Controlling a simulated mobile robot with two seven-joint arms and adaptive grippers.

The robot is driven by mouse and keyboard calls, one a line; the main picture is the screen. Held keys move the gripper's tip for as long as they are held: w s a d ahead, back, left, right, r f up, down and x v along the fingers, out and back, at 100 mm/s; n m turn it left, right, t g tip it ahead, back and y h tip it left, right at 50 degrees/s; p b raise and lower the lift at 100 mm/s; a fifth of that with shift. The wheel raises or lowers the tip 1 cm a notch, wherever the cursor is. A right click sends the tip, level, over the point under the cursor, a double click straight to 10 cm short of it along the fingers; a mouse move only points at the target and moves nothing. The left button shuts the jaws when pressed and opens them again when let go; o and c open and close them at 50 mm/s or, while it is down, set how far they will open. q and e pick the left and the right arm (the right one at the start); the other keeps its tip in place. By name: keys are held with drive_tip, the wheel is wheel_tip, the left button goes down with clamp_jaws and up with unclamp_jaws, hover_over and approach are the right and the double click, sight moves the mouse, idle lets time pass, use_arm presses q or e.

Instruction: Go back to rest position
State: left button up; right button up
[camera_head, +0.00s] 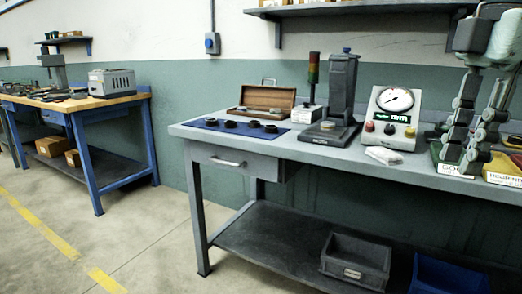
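My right gripper (461,158) hangs at the right edge, fingers pointing down and apart, with nothing seen between them. It is in front of the green bin (450,169) and beside the yellow bin (504,172), and it hides part of them. My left gripper is not in view. Several dark rings (230,124) lie in a row on the blue mat (214,129) at the left of the grey workbench (300,148).
On the bench stand an open wooden case (264,100), a signal light (311,85), a dark press-like station (340,92), a dial gauge box (392,118) and a white cloth (383,155). Grey (356,258) and blue (448,275) bins sit below. The floor at left is clear.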

drive_tip(key=w+f+n+t+y, duration=0.1)
drive_tip(key=w+f+t+y, duration=0.35)
drive_tip(key=w+y, duration=0.45)
drive_tip(key=w+d+f+m+t, duration=0.4)
drive_tip(key=w+d+f+t, duration=0.1)
drive_tip(key=w+d+t, duration=0.35)
drive_tip(key=d+f+m+t+h, duration=0.2)
drive_tip(key=d+f+m+h, duration=0.35)
drive_tip(key=f, duration=0.55)
drive_tip(key=d+f+m+t+h, duration=0.1)
drive_tip(key=d+f+m+h, duration=0.4)
drive_tip(key=f, duration=0.6)
drive_tip(key=s+a+f+m+g+h, duration=0.1)
drive_tip(key=s+a+f+g+h, duration=0.15)
drive_tip(key=s+f, duration=0.6)
drive_tip(key=s+a+f+m+g+h, duration=0.1)
drive_tip(key=s+f+g, duration=0.3)
drive_tip(key=f, duration=0.9)
drive_tip(key=s+a+f+g+y, duration=0.2)
drive_tip(key=s+a+f+g, duration=0.5)
drive_tip(key=s+a+f, duration=0.5)
drive_tip(key=s+a, duration=0.2)
drive_tip(key=a, duration=0.1)
drive_tip(key=shift+s+a+f+n+y, duration=0.25)
drive_tip(key=shift+s+f+n+y, duration=0.05)
drive_tip(key=shift+f+n+y, duration=0.1)
